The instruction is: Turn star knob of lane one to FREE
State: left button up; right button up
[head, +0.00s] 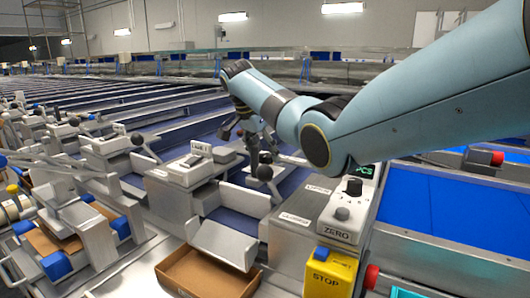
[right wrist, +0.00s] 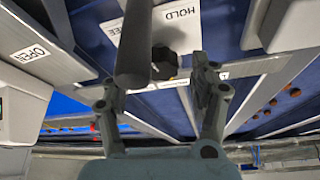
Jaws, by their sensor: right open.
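In the right wrist view a dark star knob (right wrist: 165,62) sits on a white plate (right wrist: 180,20) printed HOLD. In the head view my right gripper (head: 256,138) hangs over the lanes, and the knob is not clearly seen there. My left gripper is not in view.
A grey rod (right wrist: 134,45) crosses in front of the knob's left side. In the head view a black ball lever (head: 265,172) stands just below my gripper. A ZERO control box (head: 345,212), a yellow STOP box (head: 328,272) and a cardboard box (head: 205,272) are nearby.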

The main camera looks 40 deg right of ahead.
jog(key=shift+d+f, duration=0.15)
jog(key=shift+f, duration=0.25)
jog(key=shift+c, duration=0.4)
jog(key=c, duration=1.1)
jog(key=shift+o, duration=0.2)
jog(key=shift+r+p, duration=0.15)
jog(key=shift+p, duration=0.35)
jog(key=n+t+p, duration=0.1)
jog(key=n+p, duration=0.2)
jog(key=p, duration=0.2)
jog(key=shift+s+r, duration=0.1)
jog(key=shift+r, duration=0.05)
jog(key=shift+d+f+n+t+p, duration=0.15)
jog(key=shift+n+t+p, duration=0.55)
jog(key=shift+n+p, duration=0.8)
jog(key=o, duration=1.1)
jog(key=shift+f, duration=0.1)
